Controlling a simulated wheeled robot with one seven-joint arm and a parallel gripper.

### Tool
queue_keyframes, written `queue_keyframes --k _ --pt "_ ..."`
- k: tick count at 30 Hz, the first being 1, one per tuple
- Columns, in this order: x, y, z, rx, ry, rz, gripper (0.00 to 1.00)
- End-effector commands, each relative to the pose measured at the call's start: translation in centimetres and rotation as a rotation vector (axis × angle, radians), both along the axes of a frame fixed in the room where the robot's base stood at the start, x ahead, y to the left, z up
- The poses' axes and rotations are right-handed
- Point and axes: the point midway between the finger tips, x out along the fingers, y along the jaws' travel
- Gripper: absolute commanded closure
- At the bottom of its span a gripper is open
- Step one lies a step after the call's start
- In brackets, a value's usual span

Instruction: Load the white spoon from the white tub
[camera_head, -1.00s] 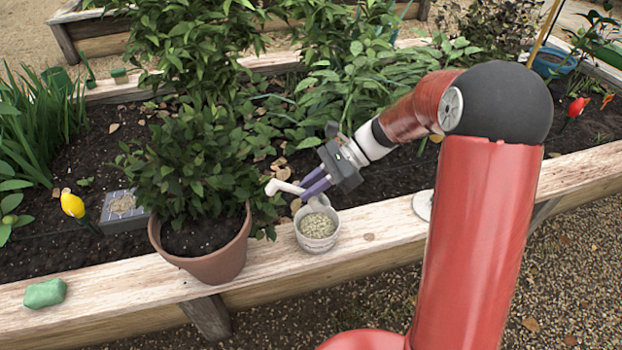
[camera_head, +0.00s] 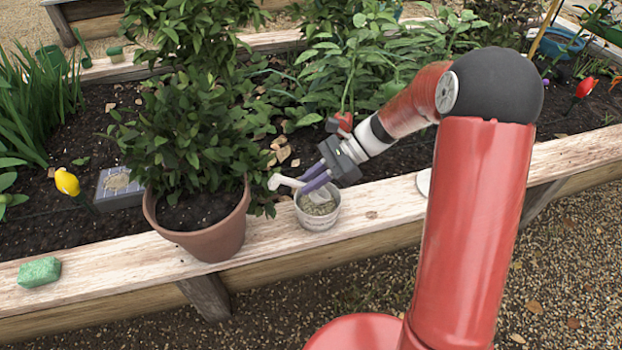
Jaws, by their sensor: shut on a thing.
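The white tub (camera_head: 318,216) stands on the wooden ledge of the raised bed, right of a potted plant. It holds a pale, grainy material. My gripper (camera_head: 308,180), with purple fingers, is shut on the white spoon (camera_head: 283,182) just above the tub's rim. The spoon's white end sticks out to the left of the fingers. Its lower part is hard to make out against the tub, so I cannot tell whether it touches the contents.
The terracotta pot (camera_head: 210,235) with a leafy plant stands close left of the tub. A green block (camera_head: 39,272) lies on the ledge at far left. A grey tray (camera_head: 120,187) and a yellow ornament (camera_head: 67,182) are in the soil. The ledge right of the tub is mostly clear.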

Motion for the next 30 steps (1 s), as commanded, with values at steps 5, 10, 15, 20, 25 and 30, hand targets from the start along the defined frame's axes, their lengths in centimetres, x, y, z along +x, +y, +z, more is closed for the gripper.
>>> queue_keyframes --k 5,10,15,20,25,30 --pt "0.0 0.0 0.0 0.0 0.0 0.0 1.0" --pt "0.0 0.0 0.0 0.0 0.0 0.0 1.0" --pt "0.0 0.0 -0.3 0.0 0.0 0.0 1.0" --pt "0.0 -0.1 -0.7 0.0 0.001 -0.001 1.0" --pt "0.0 -0.1 -1.1 0.0 0.001 -0.001 1.0" --pt "0.0 -0.1 -1.3 0.0 0.0 0.0 1.0"
